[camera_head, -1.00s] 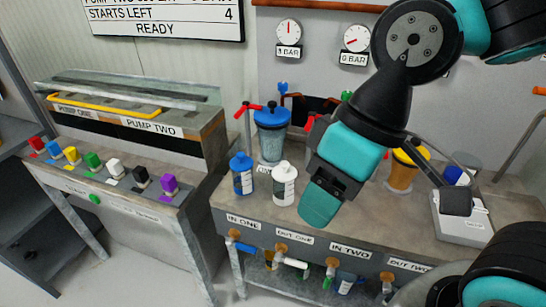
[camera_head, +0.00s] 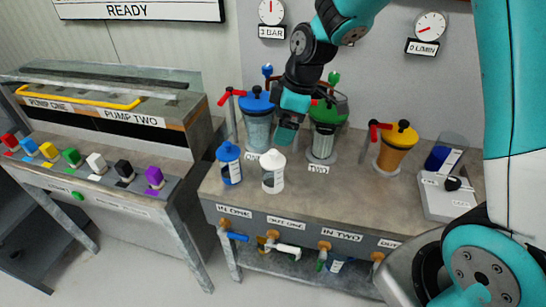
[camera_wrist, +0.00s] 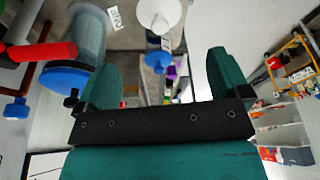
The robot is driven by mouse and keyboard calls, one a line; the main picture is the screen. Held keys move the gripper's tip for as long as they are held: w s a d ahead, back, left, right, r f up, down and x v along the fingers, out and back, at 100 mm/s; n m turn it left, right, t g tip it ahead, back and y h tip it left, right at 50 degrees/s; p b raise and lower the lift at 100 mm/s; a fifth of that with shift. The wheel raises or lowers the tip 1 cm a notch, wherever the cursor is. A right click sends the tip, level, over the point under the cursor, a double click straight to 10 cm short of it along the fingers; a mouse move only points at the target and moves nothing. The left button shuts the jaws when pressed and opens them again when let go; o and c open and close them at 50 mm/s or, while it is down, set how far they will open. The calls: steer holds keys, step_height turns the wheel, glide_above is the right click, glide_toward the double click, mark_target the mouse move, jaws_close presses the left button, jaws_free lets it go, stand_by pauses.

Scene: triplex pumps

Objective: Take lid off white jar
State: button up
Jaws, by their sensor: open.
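The white jar (camera_head: 272,180) stands upright on the pump bench with its white knobbed lid (camera_head: 272,158) on. It also shows in part at the top of the wrist view, as a white jar (camera_wrist: 160,14). My gripper (camera_head: 287,134) hangs just above and behind the white jar, apart from it. In the wrist view its teal fingers (camera_wrist: 160,56) are spread with nothing held. A blue jar (camera_head: 230,165) stands close to the left of the white jar and also shows in the wrist view (camera_wrist: 158,60).
A blue-lidded filter (camera_head: 258,125) with a red handle and a green-lidded filter (camera_head: 325,140) stand behind the jars. The bench front (camera_head: 330,215) is clear.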

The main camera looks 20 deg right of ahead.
mark_target(274, 151)
steer(key=p+x, duration=0.1)
steer(key=x, duration=0.9)
steer(key=shift+d+p, duration=0.1)
steer(key=shift+p, duration=0.3)
steer(key=c, duration=0.9)
